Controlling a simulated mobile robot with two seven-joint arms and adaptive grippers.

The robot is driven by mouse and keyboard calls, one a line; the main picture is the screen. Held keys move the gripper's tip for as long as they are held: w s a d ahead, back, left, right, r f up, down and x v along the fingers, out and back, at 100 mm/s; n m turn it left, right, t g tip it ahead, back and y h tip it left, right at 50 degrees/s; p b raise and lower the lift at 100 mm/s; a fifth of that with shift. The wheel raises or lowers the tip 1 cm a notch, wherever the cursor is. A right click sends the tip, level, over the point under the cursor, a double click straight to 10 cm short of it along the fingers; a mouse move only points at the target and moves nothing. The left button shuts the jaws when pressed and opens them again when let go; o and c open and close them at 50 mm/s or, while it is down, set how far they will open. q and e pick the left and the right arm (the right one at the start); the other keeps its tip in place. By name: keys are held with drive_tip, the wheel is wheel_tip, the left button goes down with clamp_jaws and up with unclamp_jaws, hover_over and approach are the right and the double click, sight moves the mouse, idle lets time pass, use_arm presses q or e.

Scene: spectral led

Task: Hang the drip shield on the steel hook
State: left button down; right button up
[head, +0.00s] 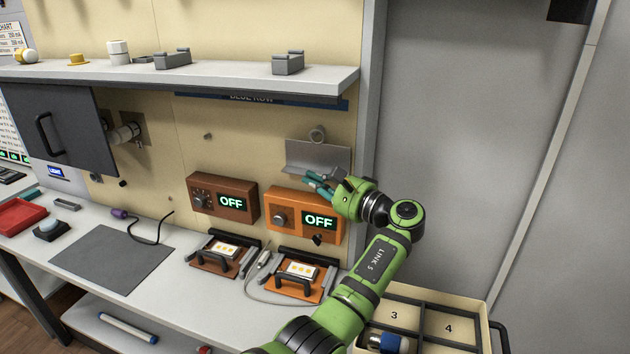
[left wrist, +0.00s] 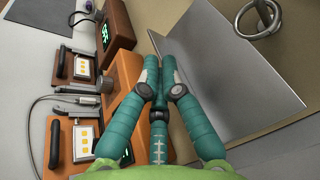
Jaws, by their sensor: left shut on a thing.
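The drip shield (head: 312,155) is a bent grey metal sheet, close to the beige back panel above the orange box. In the left wrist view the sheet (left wrist: 235,65) fills the upper right, beside and behind my fingers. My left gripper (head: 318,184) is shut on its lower lip; the fingers (left wrist: 160,85) partly hide the contact. A round metal ring, seemingly the steel hook (head: 317,133), shows just above the sheet's top edge. It also shows in the left wrist view (left wrist: 259,18). I cannot tell whether sheet and ring touch. My right gripper is not in view.
An orange box (head: 288,217) and a brown box (head: 222,196), both reading OFF, sit below and left of the shield. A shelf (head: 220,82) runs above. A grey upright (head: 366,95) stands close on the right. A numbered bin (head: 425,310) is at lower right.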

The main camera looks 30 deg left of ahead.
use_arm(q)
drive_tip(key=c, duration=1.4)
unclamp_jaws()
drive_tip(key=shift+o, duration=0.2)
drive_tip(key=s+d, duration=0.1)
drive_tip(key=d, duration=1.1)
drive_tip(key=shift+s+f, duration=0.15)
drive_tip(key=shift+s, duration=0.15)
